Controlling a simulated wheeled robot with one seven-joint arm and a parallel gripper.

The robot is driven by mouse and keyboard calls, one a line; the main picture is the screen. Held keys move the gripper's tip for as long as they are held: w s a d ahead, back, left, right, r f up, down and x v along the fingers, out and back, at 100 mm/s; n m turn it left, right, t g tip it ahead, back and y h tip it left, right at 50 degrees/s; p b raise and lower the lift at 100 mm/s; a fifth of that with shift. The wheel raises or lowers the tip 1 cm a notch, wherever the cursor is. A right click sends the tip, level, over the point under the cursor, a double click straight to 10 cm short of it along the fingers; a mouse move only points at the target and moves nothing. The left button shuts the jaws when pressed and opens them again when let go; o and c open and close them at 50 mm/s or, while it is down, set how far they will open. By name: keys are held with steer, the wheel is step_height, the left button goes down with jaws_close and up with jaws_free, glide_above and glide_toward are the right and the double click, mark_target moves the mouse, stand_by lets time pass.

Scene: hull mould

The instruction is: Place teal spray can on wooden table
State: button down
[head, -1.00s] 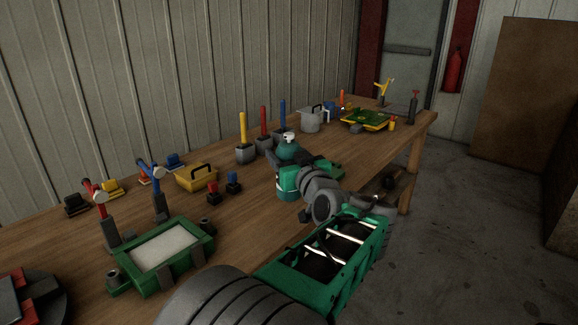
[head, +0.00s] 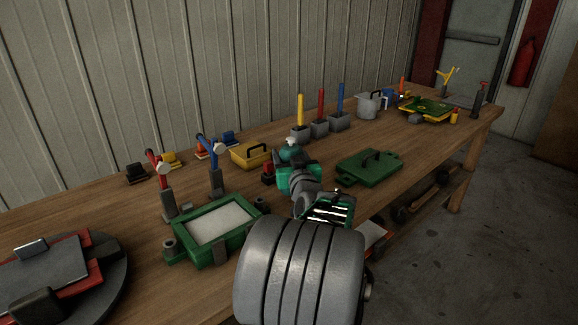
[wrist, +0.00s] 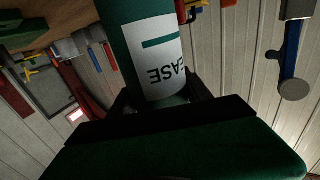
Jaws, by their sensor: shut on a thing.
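The teal spray can (head: 290,152) has a white nozzle and shows just beyond my gripper (head: 287,172) in the head view. In the wrist view the can (wrist: 133,38) fills the top middle, with a white label ending in "EASE". My gripper (wrist: 160,106) is shut around the can there. The can's base is hidden behind my gripper in the head view, so I cannot tell whether it touches the table. The wooden table (head: 330,222) runs from the lower left to the far right under the arm.
A green tray with white filling (head: 222,222) is left of my arm, and a green lidded plate (head: 370,168) is to the right. A yellow box (head: 250,154) and several grey cups with coloured handles (head: 320,128) stand behind. Bare wood shows around the green plate.

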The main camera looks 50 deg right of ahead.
step_height(320, 180, down, 3)
steer(key=shift+w+f, duration=0.1)
steer(key=shift+f+b, duration=0.15)
steer(key=shift+b, duration=0.3)
steer(key=shift+c, duration=2.3)
jaws_free()
steer(key=shift+s+a, duration=0.15)
steer(key=shift+s, duration=0.1)
steer(key=v, duration=1.1)
steer(key=shift+s+a, duration=0.2)
